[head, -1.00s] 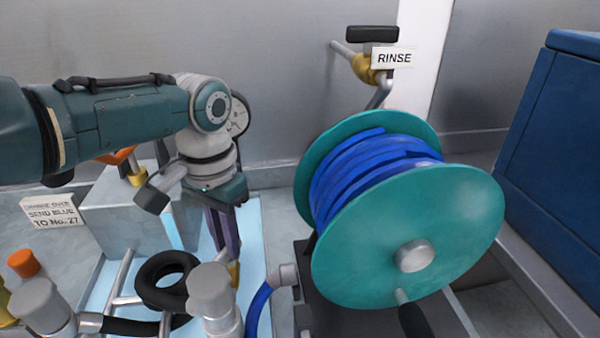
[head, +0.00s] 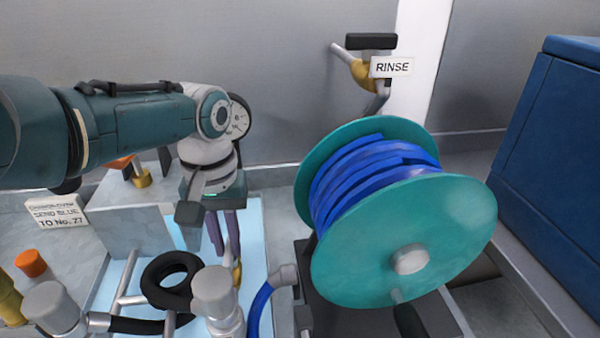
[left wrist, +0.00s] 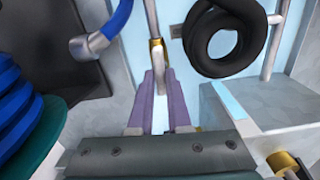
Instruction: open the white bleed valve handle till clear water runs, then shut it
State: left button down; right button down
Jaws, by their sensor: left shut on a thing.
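The white bleed valve handle (left wrist: 161,80) shows in the left wrist view as a short pale lever below a brass fitting (left wrist: 157,48) on a grey pipe. My left gripper (left wrist: 160,76) has its two purple fingers shut on this handle, one on each side. In the head view my left gripper (head: 232,262) points down, its fingertips at the small brass valve (head: 237,275) behind a grey-capped fitting. The fingers and that fitting hide most of the handle there. I cannot make out any running water. My right gripper is not in view.
A black coiled hose (head: 171,280) lies left of the valve. A teal reel (head: 410,245) with blue hose stands close on the right. A grey block (head: 130,232) stands behind left, beside a "SEND BLUE TO No. 27" sign (head: 56,213). A RINSE tap (head: 363,74) is on the wall.

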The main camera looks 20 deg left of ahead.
aim_at(228, 247)
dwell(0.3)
pick_arm(q)
jog(key=c, duration=0.9)
grip_release()
jog(key=shift+o, duration=0.2)
jog(key=shift+r, duration=0.1)
notch_tip(228, 247, up, 10)
jog(key=p, duration=0.5)
jog(key=shift+p, duration=0.35)
